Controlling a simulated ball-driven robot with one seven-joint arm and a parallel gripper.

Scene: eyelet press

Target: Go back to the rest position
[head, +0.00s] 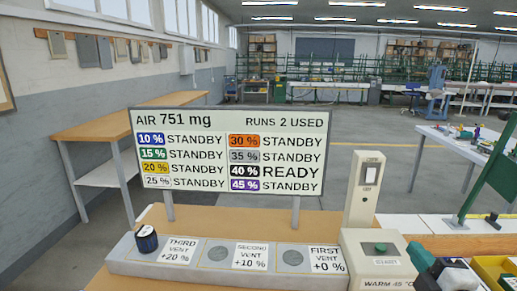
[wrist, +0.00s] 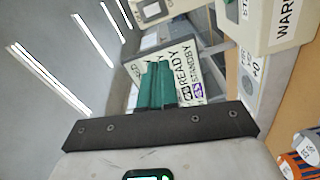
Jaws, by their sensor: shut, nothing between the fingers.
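My gripper (wrist: 158,84) shows in the wrist view with its two green fingers together and nothing between them. In the head view it is at the lower right (head: 418,254), beside the warm box (head: 380,262) and apart from the vent block. A dark blue-black cylinder (head: 146,239) stands on the third vent, at the left of the grey vent block (head: 190,270). The second and first vents look empty. The sign (head: 232,150) reads air 751 mg, runs 2 used, 40 % READY and the other lines STANDBY.
A pale upright post (head: 363,190) stands behind the warm box, which bears a green button. Orange and grey labelled cylinders (wrist: 298,155) show at the wrist view's lower right. A green frame (head: 490,175) rises at the right. The air above the vent block is clear.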

